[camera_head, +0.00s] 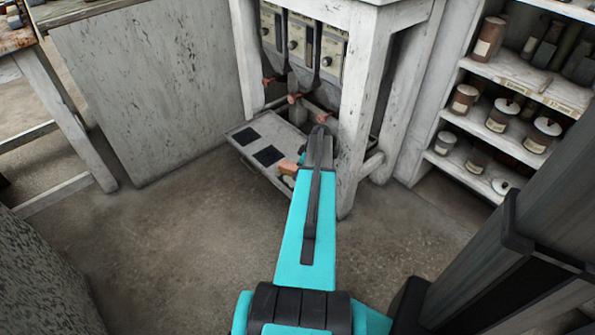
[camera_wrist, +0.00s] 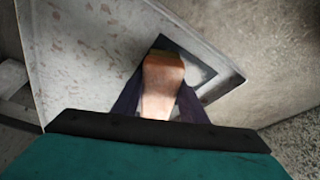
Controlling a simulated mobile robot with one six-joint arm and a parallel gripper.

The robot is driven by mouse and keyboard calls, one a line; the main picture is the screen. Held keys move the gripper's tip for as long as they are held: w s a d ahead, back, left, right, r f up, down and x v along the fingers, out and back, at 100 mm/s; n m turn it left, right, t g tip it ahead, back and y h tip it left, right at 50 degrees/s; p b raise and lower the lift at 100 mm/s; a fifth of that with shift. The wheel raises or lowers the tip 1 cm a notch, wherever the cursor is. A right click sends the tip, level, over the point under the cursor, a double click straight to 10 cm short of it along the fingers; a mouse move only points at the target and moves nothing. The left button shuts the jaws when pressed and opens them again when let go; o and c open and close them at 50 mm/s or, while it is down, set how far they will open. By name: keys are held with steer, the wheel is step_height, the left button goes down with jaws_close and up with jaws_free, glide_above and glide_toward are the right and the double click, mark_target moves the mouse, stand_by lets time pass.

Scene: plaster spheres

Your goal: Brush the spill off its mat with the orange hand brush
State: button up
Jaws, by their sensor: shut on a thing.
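The hand brush (camera_wrist: 163,82), orange at its far end and paler towards me, is held between the dark fingers of my gripper (camera_wrist: 160,92) in the wrist view. A small orange part of the brush (camera_head: 289,167) shows beside my arm in the head view. I cannot make out a distinct spill. My arm and the brush hide part of the board.
Pale hoppers (camera_head: 300,45) with reddish spouts stand above the board, between white posts (camera_head: 358,100). A shelf (camera_head: 510,75) of jars stands at the right. A grey panel (camera_head: 150,85) stands at the left. The floor (camera_head: 190,235) in front is clear.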

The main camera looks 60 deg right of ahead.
stand_by(0.3)
steer(key=shift+s+d, duration=0.15)
steer(key=shift+s, duration=0.85)
steer(key=shift+s+d, duration=0.15)
steer(key=shift+s, duration=0.1)
steer(key=shift+w, duration=0.1)
steer(key=shift+w+r, duration=0.1)
steer(key=shift+w, duration=1.05)
steer(key=shift+a, duration=0.25)
steer(key=shift+w, duration=0.15)
